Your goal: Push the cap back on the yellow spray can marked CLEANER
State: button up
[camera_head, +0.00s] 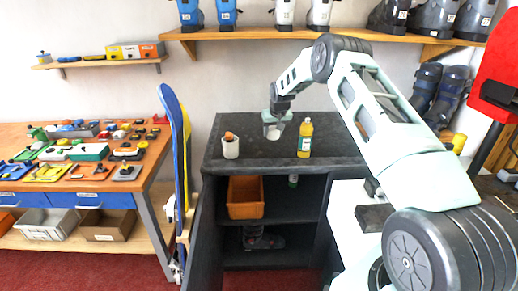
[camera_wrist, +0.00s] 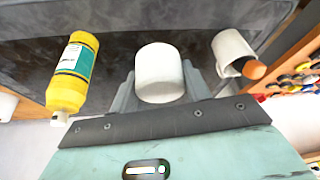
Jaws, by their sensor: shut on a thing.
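The yellow spray can (camera_head: 305,143) with a green and white label stands upright on the dark bench top. In the wrist view, the can (camera_wrist: 66,88) is at the left, with a small white nozzle uncovered at its end. The label's wording is too small to read. My gripper (camera_head: 274,124) is shut on a white cylindrical cap (camera_wrist: 160,72), held between the fingers. It is above the bench, left of the can in the head view and apart from it. The cap's underside is hidden.
A white cup (camera_head: 231,149) holding an orange-tipped thing stands on the bench left of my gripper. An orange bin (camera_head: 245,198) is on the shelf below. A blue and yellow ski (camera_head: 176,130) stands left of the bench. Bare bench top surrounds the can.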

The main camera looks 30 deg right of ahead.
jog(key=m+p, duration=0.2)
jog(key=p, duration=0.1)
send_near(308, 119)
jog(key=w+a+f, duration=0.3)
jog(key=w+a, duration=0.2)
jog(key=w, duration=0.1)
jog(key=shift+m+h, duration=0.4)
jog(key=shift+h, duration=0.2)
jog(key=d+r, duration=0.1)
jog(key=d, duration=0.1)
jog(key=s+d+r+p, duration=0.1)
jog(key=d, duration=0.1)
jog(key=s+d+r+p, duration=0.1)
jog(key=d, duration=0.1)
jog(key=shift+d+r, duration=0.15)
jog(key=shift+r, duration=0.15)
jog(key=shift+f+b, duration=1.4)
jog(key=shift+f, duration=1.35)
jog(key=shift+r, duration=0.1)
jog(key=shift+f+b, duration=1.75)
jog(key=shift+f, duration=0.35)
jog(key=o, duration=1.5)
